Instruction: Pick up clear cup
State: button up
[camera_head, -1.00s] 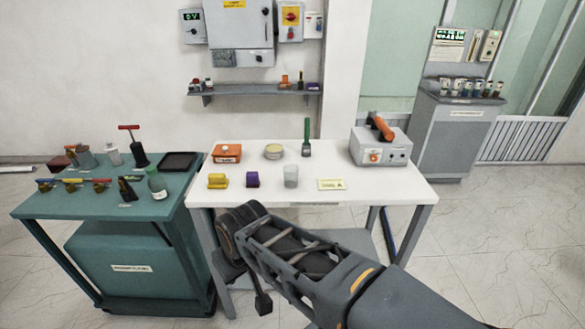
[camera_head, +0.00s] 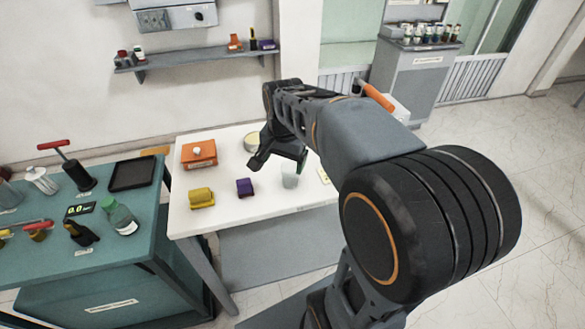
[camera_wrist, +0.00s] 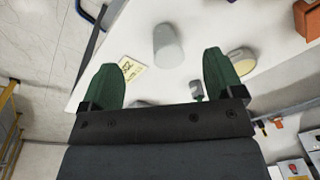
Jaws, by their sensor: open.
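The clear cup (camera_head: 289,177) stands on the white table (camera_head: 215,219), to the right of a purple block. It also shows in the wrist view (camera_wrist: 168,46), upright on the table and beyond the fingertips, in the gap between them. My gripper (camera_head: 279,163) reaches over the table, just above and to the left of the cup in the head view. In the wrist view its two green fingers (camera_wrist: 163,75) are spread apart with nothing between them. The cup looks grey and translucent. I cannot tell exactly how high the fingers are above it.
Near the cup are a purple block (camera_head: 245,187), a yellow block (camera_head: 201,198), an orange box (camera_head: 199,154), a round tin (camera_head: 252,142) and a yellow card (camera_wrist: 131,68). A teal cart (camera_head: 140,228) with bottles and tools stands at left. The front table strip is clear.

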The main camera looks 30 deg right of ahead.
aim_at(290, 175)
jog(key=w+d+m+g+p, duration=0.1)
jog(key=w+d+m, duration=0.3)
jog(key=w+m, duration=0.15)
jog(key=shift+m, duration=0.25)
jog(key=shift+w+d+f+p, duration=0.1)
jog(key=shift+f+p, duration=0.2)
jog(key=shift+f, duration=1.8)
jog(key=shift+s+d+f+p, duration=0.15)
jog(key=shift+f+p, duration=0.1)
jog(key=shift+f, duration=1.8)
jog(key=shift+w+d+f+p, duration=0.15)
jog(key=shift+f+p, duration=0.15)
jog(key=shift+f, duration=1.8)
jog(key=shift+c, duration=0.2)
jog(key=c, duration=1)
jog(key=shift+r, duration=0.15)
